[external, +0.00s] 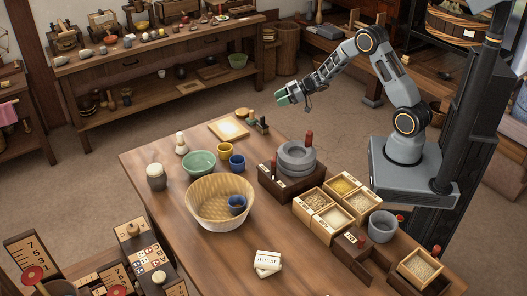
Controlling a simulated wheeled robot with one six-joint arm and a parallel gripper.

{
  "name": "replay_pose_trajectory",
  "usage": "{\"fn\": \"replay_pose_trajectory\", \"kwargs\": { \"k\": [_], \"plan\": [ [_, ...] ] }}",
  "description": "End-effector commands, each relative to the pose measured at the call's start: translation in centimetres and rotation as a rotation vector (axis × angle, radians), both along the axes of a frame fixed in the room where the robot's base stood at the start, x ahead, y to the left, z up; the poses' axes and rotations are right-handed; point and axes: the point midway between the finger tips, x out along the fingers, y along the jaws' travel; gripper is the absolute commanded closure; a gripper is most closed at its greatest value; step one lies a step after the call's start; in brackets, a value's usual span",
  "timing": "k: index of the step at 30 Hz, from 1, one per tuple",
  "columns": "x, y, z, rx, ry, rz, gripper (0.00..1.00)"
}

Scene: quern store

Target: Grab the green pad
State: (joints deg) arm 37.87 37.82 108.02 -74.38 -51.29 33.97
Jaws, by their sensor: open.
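My gripper (285,96) is raised over the floor gap between the wooden table and the back bench, its tip pointing left. It is open. Green surfaces show at its tip; I cannot tell whether they belong to the fingers or to something between them. No separate green pad can be made out with certainty on the table (165,215). A small greenish item (252,116) stands at the table's far edge, beside a yellow-topped pot (241,113) and a dark stamp-like piece (262,125); it is too small to identify.
On the table are a green bowl (199,163), a woven basket (213,215) with a blue cup inside, yellow and blue cups, a stone quern (296,158), grain boxes (318,222), a grey pot (382,227) and white blocks (267,262).

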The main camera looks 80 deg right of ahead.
Motion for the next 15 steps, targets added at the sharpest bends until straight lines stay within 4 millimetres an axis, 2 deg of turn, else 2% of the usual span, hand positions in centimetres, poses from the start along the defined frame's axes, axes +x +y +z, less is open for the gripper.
{"fn": "replay_pose_trajectory", "kwargs": {
  "k": [15],
  "plan": [
    [6.7, 2.5, -2.6, 0.034, -0.009, 0.002, 0.48]
  ]
}}
